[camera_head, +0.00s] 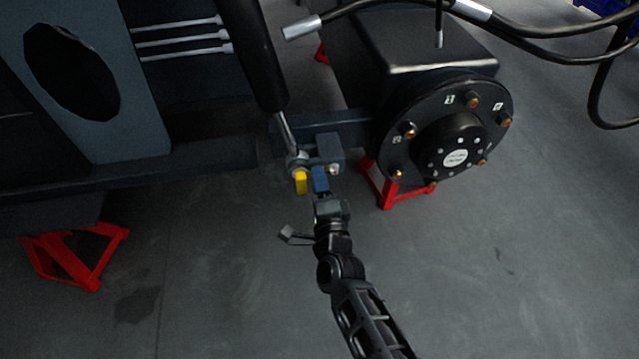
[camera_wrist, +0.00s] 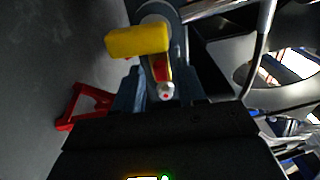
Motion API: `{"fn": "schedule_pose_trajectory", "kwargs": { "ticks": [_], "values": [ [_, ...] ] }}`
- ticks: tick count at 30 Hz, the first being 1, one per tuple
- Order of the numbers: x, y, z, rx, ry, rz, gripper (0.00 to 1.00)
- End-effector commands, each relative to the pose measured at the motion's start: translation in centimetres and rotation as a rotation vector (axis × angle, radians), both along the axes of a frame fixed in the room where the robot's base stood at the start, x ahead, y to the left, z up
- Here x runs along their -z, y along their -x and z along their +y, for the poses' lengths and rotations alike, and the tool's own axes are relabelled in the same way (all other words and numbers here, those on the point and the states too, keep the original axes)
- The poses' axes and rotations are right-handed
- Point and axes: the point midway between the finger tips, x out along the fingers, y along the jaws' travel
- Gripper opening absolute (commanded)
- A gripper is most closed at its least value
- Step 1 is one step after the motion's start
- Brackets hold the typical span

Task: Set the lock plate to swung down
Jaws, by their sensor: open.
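A yellow plate (camera_head: 300,181), which looks like the lock plate, sits at the rod-end eye of the black cylinder, beside a dark bracket (camera_head: 329,150). In the head view it points down. In the wrist view the yellow plate (camera_wrist: 138,41) sticks out to the left from the round pin end. A small red part (camera_wrist: 160,70) with a pale tip lies just below it there. My gripper (camera_head: 320,178) is open, with its blue fingers just right of the yellow plate. In the wrist view my gripper (camera_wrist: 162,92) has the red part between its fingers; contact cannot be told.
The black cylinder (camera_head: 253,50) rises above the eye. A round black hub (camera_head: 440,135) stands to the right over a red stand (camera_head: 385,188). Another red stand (camera_head: 75,255) is at the left under the chassis. Hoses hang at top right. The floor in front is clear.

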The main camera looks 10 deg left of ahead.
Motion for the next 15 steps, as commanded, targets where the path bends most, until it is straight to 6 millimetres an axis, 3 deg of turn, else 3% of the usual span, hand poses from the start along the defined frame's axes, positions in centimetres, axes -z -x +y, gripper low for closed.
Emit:
{"fn": "schedule_pose_trajectory", "kwargs": {
  "ticks": [10,15],
  "values": [
    [-0.01,-0.60,0.13,0.000,0.000,0.001,0.40],
    [-0.01,-0.58,0.13,0.000,0.000,0.001,0.26]
  ]
}}
